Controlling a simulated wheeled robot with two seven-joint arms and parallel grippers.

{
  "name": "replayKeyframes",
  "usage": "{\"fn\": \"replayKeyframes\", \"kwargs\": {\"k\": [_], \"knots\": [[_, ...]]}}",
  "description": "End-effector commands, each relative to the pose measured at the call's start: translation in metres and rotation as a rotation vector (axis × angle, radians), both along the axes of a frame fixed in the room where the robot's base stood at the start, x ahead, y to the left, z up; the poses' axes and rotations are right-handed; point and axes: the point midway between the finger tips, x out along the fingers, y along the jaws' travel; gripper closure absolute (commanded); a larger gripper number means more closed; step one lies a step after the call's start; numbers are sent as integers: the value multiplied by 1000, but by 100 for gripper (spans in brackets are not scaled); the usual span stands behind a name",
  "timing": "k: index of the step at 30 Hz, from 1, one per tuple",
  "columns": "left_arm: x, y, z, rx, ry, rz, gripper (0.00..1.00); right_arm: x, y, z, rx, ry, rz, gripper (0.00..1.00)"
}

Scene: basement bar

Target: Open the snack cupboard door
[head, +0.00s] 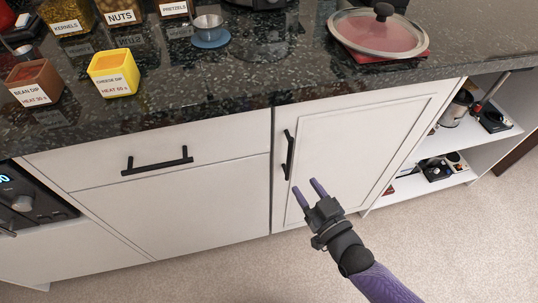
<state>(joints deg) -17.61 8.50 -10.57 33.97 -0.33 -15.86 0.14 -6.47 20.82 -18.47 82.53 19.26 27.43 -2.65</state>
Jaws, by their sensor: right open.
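The cupboard door (350,140) is a white framed panel below the dark counter, and it looks shut. Its black vertical bar handle (288,154) is on the door's left side. My right gripper (308,188) is open and empty, with two purple fingers pointing up toward the handle. The fingertips appear just below and to the right of the handle's lower end, apart from it in the picture; the depth gap is hard to judge. No label shows on the door. My left gripper is not in view.
A drawer with a black handle (157,161) is left of the door. Open shelves (445,182) with small items are to the right. The speckled counter (270,75) holds a lidded pan (378,32), a yellow cheese dip cup (114,74) and jars. The carpet (470,250) in front is clear.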

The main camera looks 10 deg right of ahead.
Motion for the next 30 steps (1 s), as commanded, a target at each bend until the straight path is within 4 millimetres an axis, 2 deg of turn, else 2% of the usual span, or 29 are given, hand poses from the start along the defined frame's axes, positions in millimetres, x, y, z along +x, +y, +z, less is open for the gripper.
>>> {"fn": "replayKeyframes", "kwargs": {"k": [6,12,16,23,30], "knots": [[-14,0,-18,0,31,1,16,50,13,-3,1,-2,0,50],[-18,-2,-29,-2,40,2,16,81,21,-2,0,1,-1,50],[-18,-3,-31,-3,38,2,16,88,23,0,-1,1,0,50],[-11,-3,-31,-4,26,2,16,89,23,2,-1,1,0,50],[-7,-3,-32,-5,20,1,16,89,23,1,-1,1,0,99]]}}
